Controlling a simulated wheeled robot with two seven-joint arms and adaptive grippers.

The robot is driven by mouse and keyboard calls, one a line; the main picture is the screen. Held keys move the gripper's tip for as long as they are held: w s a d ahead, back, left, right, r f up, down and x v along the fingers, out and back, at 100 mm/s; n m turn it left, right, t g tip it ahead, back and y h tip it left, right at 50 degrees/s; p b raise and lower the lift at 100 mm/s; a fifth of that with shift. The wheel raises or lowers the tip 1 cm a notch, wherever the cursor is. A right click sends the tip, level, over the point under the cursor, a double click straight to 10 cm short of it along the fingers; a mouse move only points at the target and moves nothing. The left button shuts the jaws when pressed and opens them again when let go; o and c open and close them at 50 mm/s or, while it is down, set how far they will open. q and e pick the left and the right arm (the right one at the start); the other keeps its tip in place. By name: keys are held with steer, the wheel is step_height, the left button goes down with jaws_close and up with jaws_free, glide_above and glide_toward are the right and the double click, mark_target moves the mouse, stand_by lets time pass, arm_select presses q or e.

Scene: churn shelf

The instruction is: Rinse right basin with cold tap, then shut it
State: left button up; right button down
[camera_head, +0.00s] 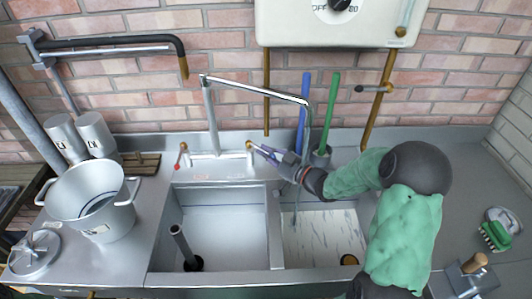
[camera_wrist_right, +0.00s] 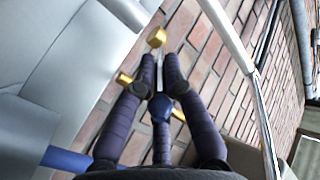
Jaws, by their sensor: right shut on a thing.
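The right basin (camera_head: 325,238) has a pale floor with grey streaks and a dark and brass-coloured drain (camera_head: 349,260). The metal spout (camera_head: 255,88) reaches over it, and a thin stream, apparently water, runs down from its tip into the basin. The cold tap (camera_head: 249,146), with brass parts, is at the right end of the mixer. My right gripper (camera_head: 258,149) is shut on its lever; in the right wrist view the fingertips (camera_wrist_right: 158,78) close on the thin lever below a brass knob (camera_wrist_right: 156,38). The red-handled tap (camera_head: 181,150) is at the left end. My left gripper is out of view.
A large pot (camera_head: 90,200) stands on the left counter. Blue (camera_head: 303,110) and green (camera_head: 328,110) handles stand behind my right arm. A green brush (camera_head: 495,236) lies at far right. A white heater (camera_head: 340,25) hangs above.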

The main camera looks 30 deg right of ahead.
steer(key=c, duration=1.3)
jaws_free()
steer(key=shift+s, duration=0.15)
steer(key=v, duration=1.1)
steer(key=shift+s+d, duration=0.1)
steer(key=shift+s, duration=0.3)
